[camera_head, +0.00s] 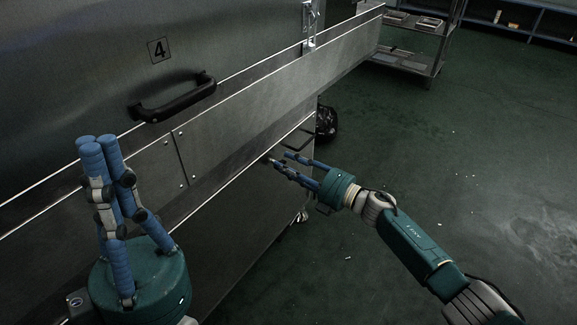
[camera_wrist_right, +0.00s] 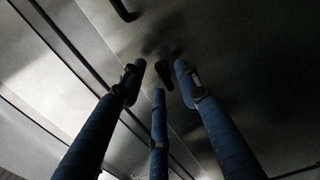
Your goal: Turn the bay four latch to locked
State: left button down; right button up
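The bay four door carries a black "4" mark (camera_head: 159,50) and a black bar handle (camera_head: 175,97). A small dark lever-like piece (camera_wrist_right: 165,75) shows in the right wrist view, on the metal face between my fingertips. It may be the latch; I cannot tell its setting. My right gripper (camera_head: 279,161) is at the lower metal panel below the rail, fingers spread toward it. In its wrist view the gripper (camera_wrist_right: 158,78) has fingers around the dark piece; contact is unclear. My left gripper (camera_head: 97,144) points upward, empty, with its fingers extended, left of the handle.
A long metal rail (camera_head: 285,85) sticks out across the dryer front. A bright metal fitting (camera_head: 309,28) sits at the upper door edge. A black bag (camera_head: 326,122) lies behind the dryer corner. A wheeled rack (camera_head: 405,62) stands at the back.

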jog(key=v, duration=1.2)
jog(key=shift+w, duration=0.1)
